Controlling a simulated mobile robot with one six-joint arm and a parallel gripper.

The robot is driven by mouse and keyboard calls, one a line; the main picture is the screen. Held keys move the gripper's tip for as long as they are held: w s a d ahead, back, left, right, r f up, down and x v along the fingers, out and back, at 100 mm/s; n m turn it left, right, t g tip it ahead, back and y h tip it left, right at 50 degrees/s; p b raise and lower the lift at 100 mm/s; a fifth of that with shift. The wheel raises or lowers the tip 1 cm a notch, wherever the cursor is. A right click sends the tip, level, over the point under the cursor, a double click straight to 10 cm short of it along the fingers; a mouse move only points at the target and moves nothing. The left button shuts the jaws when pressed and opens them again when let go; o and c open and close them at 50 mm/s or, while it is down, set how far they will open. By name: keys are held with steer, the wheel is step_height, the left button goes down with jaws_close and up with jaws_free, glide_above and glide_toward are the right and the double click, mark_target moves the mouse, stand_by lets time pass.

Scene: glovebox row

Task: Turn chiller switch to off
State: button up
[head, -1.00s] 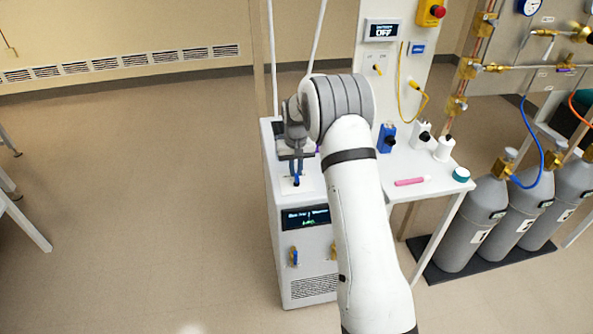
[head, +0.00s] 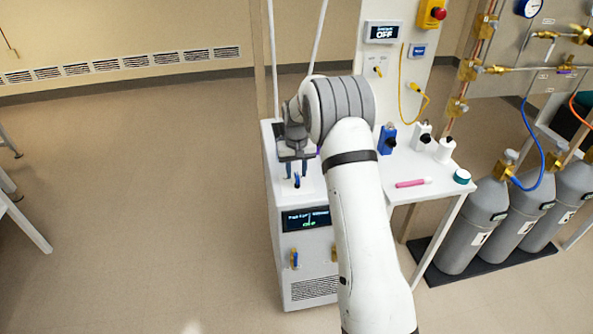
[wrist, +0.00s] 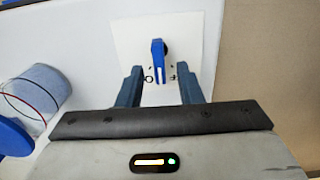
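The chiller (head: 282,215) is a white cabinet left of my arm in the head view. Its switch is a small blue lever (head: 297,181) on the top face, near the front edge. In the wrist view the blue switch lever (wrist: 158,60) stands on a white label plate (wrist: 130,38), with lettering partly hidden under it. My gripper (head: 297,172) is above the chiller top, pointing down. In the wrist view my gripper (wrist: 160,82) is open, with one blue-grey finger on each side of the lever's line. The lever lies just beyond the fingertips, and nothing is held.
The chiller's front has a dark display (head: 306,219) and a blue-handled valve (head: 294,258). A blue-lidded cylinder (wrist: 35,92) is left in the wrist view. A white bench (head: 425,172) with small bottles and a pink marker (head: 411,183) stands right.

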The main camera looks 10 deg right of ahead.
mark_target(297, 174)
step_height(297, 174, up, 8)
steer(key=shift+f+b, duration=0.15)
steer(key=shift+b, duration=0.4)
